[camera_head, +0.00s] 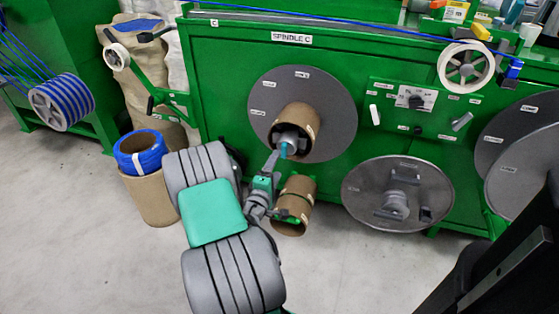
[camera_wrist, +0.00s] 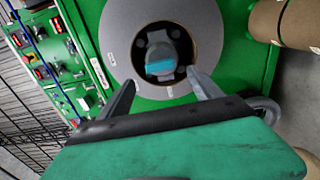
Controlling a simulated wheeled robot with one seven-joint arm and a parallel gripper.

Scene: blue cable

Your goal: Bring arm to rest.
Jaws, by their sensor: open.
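My arm reaches from the bottom middle of the head view toward the green machine. My gripper (camera_head: 278,153) is in front of the spindle hub, beside the cardboard core (camera_head: 301,119) on the grey disc (camera_head: 262,108). In the wrist view my gripper (camera_wrist: 161,90) is open, its two fingers apart with nothing between them. The spindle hub (camera_wrist: 158,50), with a light blue part on it, shows beyond the fingertips. I cannot tell whether the fingers touch anything there.
The green machine (camera_head: 225,70) fills the back. A second cardboard core (camera_head: 299,186) is close below my gripper. A loose grey disc (camera_head: 431,178) leans at the right. A blue cable coil (camera_head: 140,150) sits on a cardboard tube (camera_head: 150,198) at the left. Floor (camera_head: 90,255) is clear at lower left.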

